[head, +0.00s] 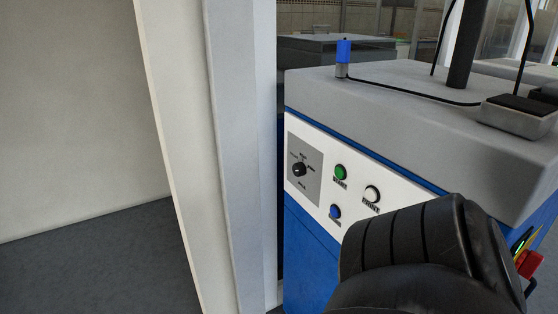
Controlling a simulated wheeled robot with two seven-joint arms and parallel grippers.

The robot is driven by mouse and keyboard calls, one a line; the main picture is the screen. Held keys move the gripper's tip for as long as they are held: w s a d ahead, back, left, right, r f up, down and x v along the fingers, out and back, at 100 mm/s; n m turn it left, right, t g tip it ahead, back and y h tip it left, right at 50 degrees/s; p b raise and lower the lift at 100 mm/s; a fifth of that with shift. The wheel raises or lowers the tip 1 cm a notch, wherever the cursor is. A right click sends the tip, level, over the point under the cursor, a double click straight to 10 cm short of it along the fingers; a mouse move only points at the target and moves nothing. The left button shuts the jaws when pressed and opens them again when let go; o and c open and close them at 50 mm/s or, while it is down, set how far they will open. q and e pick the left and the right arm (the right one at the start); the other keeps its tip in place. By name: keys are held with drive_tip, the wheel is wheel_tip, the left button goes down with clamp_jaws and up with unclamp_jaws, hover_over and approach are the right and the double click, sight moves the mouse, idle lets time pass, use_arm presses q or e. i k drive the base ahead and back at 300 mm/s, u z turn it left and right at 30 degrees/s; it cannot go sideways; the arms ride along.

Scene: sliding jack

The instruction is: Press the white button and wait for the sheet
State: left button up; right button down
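The white button (372,194) is on the white front panel (320,183) of a blue and grey machine (400,110) at the right of the head view. It sits right of a green button (341,172) and above a blue button (335,212). A black rounded arm part, which seems to be mine, fills the lower right just below the white button. My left gripper is not in view. No sheet can be made out.
A black rotary knob (299,169) is on the panel's left. A red switch (529,264) is at the machine's right side. A pale upright post (235,150) stands close to the machine's left. Grey floor (100,265) is open at the lower left.

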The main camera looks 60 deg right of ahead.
sight(371, 194)
drive_tip(key=i, duration=0.95)
drive_tip(key=z, duration=2.95)
